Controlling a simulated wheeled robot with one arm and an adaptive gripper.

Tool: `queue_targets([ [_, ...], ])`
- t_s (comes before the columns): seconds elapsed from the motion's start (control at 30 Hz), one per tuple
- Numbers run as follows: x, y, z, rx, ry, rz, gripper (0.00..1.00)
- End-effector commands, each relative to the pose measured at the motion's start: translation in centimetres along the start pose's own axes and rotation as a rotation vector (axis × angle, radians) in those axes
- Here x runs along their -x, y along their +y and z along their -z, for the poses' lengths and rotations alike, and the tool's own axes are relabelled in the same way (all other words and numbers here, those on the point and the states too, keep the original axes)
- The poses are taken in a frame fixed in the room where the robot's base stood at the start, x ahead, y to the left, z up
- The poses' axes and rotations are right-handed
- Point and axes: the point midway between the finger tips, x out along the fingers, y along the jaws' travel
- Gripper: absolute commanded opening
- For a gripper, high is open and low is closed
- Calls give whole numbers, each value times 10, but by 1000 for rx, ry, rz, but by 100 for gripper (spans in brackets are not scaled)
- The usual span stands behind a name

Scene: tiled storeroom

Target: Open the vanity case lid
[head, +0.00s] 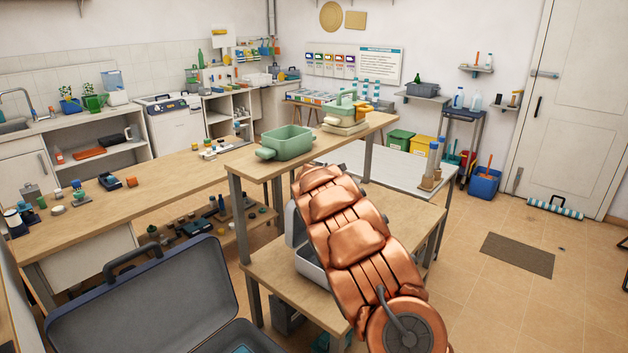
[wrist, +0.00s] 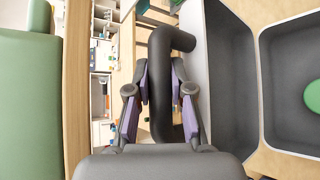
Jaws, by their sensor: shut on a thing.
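The vanity case is white outside with a dark grey lining. In the head view its lid (head: 291,226) stands raised above its base (head: 309,268), on the lower shelf and partly behind my copper arm. The wrist view shows the raised lid's grey inside (wrist: 230,75) beside the open base (wrist: 290,85), with a green thing (wrist: 313,96) in the base. My gripper (wrist: 159,82) is shut on the thick dark handle (wrist: 180,40) of the lid, one finger on each side. My arm hides the gripper in the head view.
A green tub (head: 286,142) stands on the upper shelf (head: 330,149) close by. Another open case, dark blue with grey lining (head: 150,300), is at the lower left. A long wooden counter (head: 160,180) runs behind. Open tiled floor (head: 500,310) lies to the right.

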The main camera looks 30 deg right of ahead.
Motion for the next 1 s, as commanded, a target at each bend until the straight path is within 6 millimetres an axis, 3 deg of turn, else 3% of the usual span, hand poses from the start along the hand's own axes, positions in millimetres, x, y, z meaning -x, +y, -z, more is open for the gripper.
queue_targets([
  [0.33,0,2,0,0,1,-3,0],
  [0.37,0,2,0,0,1,-3,23],
  [0.6,0,1,0,0,1,-2,48],
  [1.0,3,1,0,1,1,-2,48],
])
